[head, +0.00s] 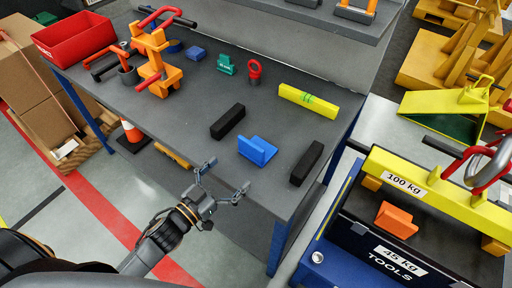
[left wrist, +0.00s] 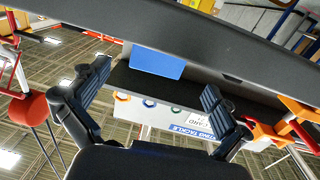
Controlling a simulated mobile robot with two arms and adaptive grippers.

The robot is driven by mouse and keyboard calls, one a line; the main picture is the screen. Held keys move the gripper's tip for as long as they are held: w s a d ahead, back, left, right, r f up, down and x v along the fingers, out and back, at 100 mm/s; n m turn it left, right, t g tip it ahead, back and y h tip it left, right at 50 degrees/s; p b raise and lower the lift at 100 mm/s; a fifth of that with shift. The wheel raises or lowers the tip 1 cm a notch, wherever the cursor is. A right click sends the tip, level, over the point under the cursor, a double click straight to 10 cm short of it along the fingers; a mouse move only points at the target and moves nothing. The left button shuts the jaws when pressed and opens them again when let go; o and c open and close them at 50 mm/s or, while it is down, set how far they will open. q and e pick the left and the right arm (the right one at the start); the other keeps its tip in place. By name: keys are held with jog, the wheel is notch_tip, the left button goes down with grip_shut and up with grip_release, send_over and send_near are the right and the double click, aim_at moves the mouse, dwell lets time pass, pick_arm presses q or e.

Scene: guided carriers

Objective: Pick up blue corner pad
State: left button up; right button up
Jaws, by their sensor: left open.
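The blue corner pad (head: 257,150) lies on the dark grey bench top (head: 190,110) near its front edge, an angled piece with a raised flange. It also shows in the left wrist view (left wrist: 157,63), above the space between the fingertips. My left gripper (head: 228,175) is open and empty, just in front of the bench edge and short of the pad, not touching it. Its two spread fingers also show in the left wrist view (left wrist: 156,88). My right gripper is not in view.
Black blocks (head: 228,121) and (head: 306,164) flank the pad. A yellow level (head: 308,100) lies behind. Orange clamp (head: 153,62), red bin (head: 74,39) and red eye bolt (head: 254,72) stand farther back. A blue tool cart (head: 335,262) holding an orange corner pad (head: 395,221) stands right.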

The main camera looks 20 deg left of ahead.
aim_at(250, 152)
pick_arm(q)
jog(key=x, duration=0.3)
jog(key=shift+d, duration=0.1)
jog(key=shift+w+d, duration=0.2)
jog(key=shift+w, duration=0.3)
jog(key=x, duration=0.1)
jog(key=p+x, duration=0.1)
jog(key=x, duration=0.2)
jog(key=shift+w+r, duration=0.2)
jog(key=shift+r, duration=0.2)
jog(key=shift+w+d, duration=0.1)
jog(key=shift+w, duration=0.2)
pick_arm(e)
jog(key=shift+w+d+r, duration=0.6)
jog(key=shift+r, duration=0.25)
pick_arm(q)
jog(key=shift+c, duration=0.4)
jog(key=c, duration=1)
